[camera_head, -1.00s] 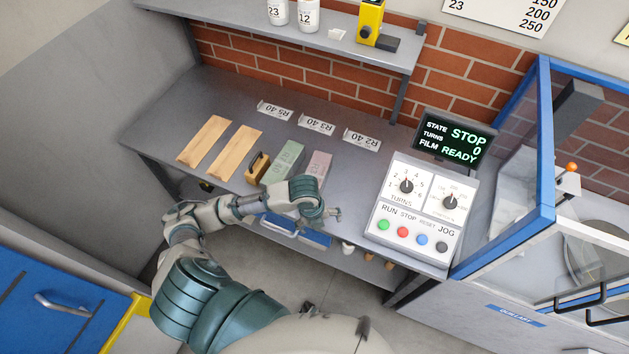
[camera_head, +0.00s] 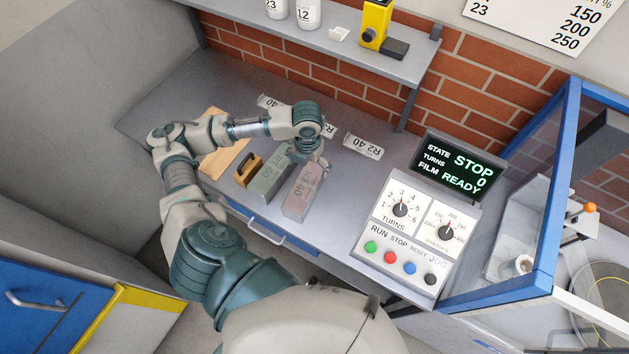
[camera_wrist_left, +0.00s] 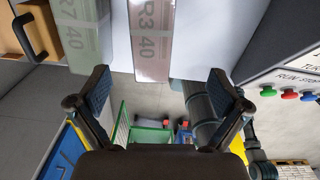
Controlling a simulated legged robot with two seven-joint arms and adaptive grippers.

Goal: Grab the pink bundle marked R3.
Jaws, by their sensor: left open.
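The pink bundle marked R3 40 (camera_head: 301,196) lies on the grey table near its front edge. The green bundle (camera_head: 270,178) lies close to its left. In the left wrist view, the pink bundle (camera_wrist_left: 151,40) is between the two finger directions but beyond the tips, with the green bundle marked R7 40 (camera_wrist_left: 78,30) to its left. My left gripper (camera_head: 318,163) is over the far end of the pink bundle; it also shows in the wrist view (camera_wrist_left: 160,82), with its fingers wide apart and nothing between them. My right gripper is not in view.
A tan block with a dark handle (camera_head: 247,170) sits left of the green bundle. A wooden board (camera_head: 227,158) lies further left. A control panel (camera_head: 408,230) stands to the right, with clear table between. A shelf (camera_head: 330,45) overhangs the back.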

